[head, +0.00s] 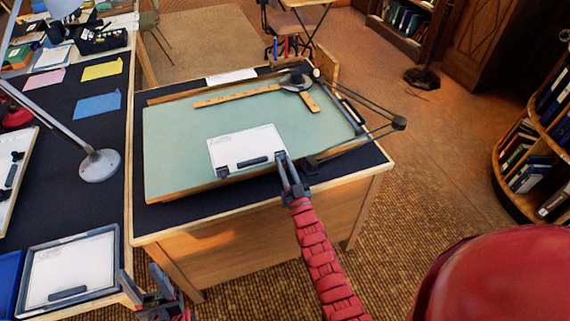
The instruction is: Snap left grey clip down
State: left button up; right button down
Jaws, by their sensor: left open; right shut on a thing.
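A white sheet (244,143) lies on the green drafting board (180,135). The left grey clip (222,172) is small and dark at the sheet's lower left corner, and I cannot tell whether it is up or down. A dark bar (253,161) lies along the sheet's lower edge. My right gripper (284,158) is at the sheet's lower right corner, shut on what looks like the right grey clip, mostly hidden by the fingers. My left gripper (142,288) is open and empty at the bottom left, well below the board and apart from the left clip.
A framed white panel (70,262) lies on the left desk, close to my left gripper. A lamp base (100,165) stands on that desk. A wooden T-square (240,95) and a jointed drafting arm (355,143) are on the board's far and right sides.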

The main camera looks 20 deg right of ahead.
aim_at(280, 152)
jog(key=g+p, duration=0.2)
jog(key=w+r+g+p, duration=0.1)
jog(key=g+p, duration=0.1)
jog(key=r+g+p, duration=0.1)
jog(key=g+p, duration=0.1)
jog(key=shift+w+a+r, duration=0.1)
jog(key=shift+w+r, duration=0.1)
jog(key=shift+r, duration=0.05)
jog(key=g+p, duration=0.1)
jog(key=w+g, duration=0.1)
jog(key=shift+r+g+p, duration=0.2)
jog(key=shift+g+p, duration=0.1)
jog(key=shift+p, duration=0.05)
jog(key=shift+w+g, duration=0.4)
jog(key=shift+g, duration=0.5)
jog(key=shift+w+g, duration=0.2)
jog(key=shift+g, duration=0.3)
jog(key=shift+w+f+g+b, duration=0.15)
jog(key=shift+w+g+b, duration=0.25)
jog(key=shift+g, duration=0.4)
jog(key=shift+w+f+g+h+b, duration=0.15)
jog(key=shift+w+g+b, duration=0.1)
jog(key=shift+g+b, duration=0.55)
jog(key=shift+w+g+h+b, duration=0.2)
jog(key=shift+g+b, duration=0.25)
jog(key=shift+g, duration=0.55)
